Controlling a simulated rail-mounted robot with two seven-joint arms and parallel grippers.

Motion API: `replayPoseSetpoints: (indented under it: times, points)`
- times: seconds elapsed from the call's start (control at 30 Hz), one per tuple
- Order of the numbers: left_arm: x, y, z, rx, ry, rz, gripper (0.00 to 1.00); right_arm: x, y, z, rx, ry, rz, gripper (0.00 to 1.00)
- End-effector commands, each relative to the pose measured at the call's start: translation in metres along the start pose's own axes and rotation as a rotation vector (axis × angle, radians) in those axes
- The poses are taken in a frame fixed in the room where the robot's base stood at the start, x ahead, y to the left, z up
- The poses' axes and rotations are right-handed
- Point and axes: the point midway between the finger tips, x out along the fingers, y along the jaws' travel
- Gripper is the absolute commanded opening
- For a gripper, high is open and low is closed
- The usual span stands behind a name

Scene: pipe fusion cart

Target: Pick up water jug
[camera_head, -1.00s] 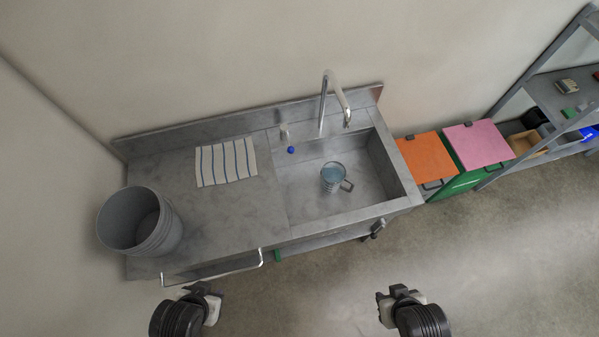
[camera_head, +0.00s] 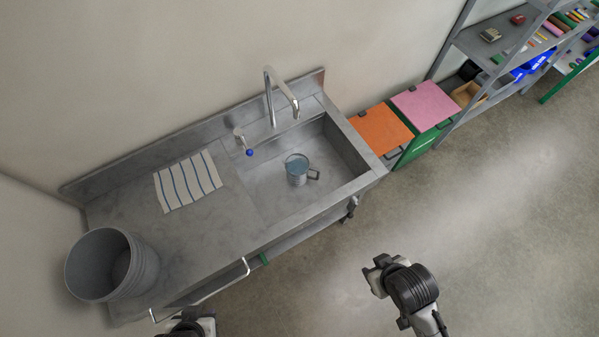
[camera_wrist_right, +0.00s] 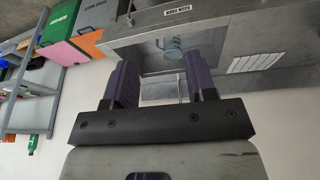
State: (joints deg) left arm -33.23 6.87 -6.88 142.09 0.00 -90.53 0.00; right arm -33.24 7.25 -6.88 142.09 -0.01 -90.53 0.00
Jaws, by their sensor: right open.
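The water jug (camera_head: 297,170) is a clear, bluish container with a grey handle on its right side. It stands upright in the sink basin (camera_head: 333,150). The jug also shows upside down in the right wrist view (camera_wrist_right: 173,46), beyond and between the open fingers of my right gripper (camera_wrist_right: 160,82). That gripper (camera_head: 373,276) is empty, in front of the cart and well short of the jug. My left gripper (camera_head: 195,322) is at the bottom edge, partly cut off, apart from the jug; its jaws are not clear.
A faucet (camera_head: 270,95) arches over the sink's back. A striped towel (camera_head: 187,181) and a grey bucket (camera_head: 110,265) are on the counter's left. Orange (camera_head: 379,131) and pink (camera_head: 424,105) lidded bins stand right of the cart, beside a shelf (camera_head: 475,45). The floor in front is clear.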

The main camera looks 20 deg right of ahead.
Motion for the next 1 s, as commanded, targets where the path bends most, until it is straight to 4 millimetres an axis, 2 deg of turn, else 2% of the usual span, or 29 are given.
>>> replayPoseSetpoints:
  times: [0.03,0.4,0.67,0.77,0.83,1.0]
  points:
    - [0.000,0.000,0.000,0.000,0.000,0.000,0.32,0.000,0.000,0.000,-0.001,0.000,0.001,0.56]
    - [0.000,0.000,0.000,0.000,0.000,0.000,0.32,0.000,-0.001,0.000,0.002,0.000,-0.002,0.91]
    - [0.004,0.000,0.001,0.000,0.000,0.000,0.32,0.003,-0.002,-0.004,0.009,0.012,-0.006,0.91]
    - [0.019,0.001,0.006,0.000,0.002,0.000,0.32,0.017,0.001,-0.015,0.007,0.047,0.002,0.91]
    - [0.037,0.001,0.012,0.000,0.002,0.000,0.32,0.031,0.005,-0.029,0.002,0.092,0.013,0.91]
    - [0.093,0.003,0.030,0.001,0.000,-0.001,0.32,0.066,0.031,-0.077,-0.054,0.244,0.093,0.91]
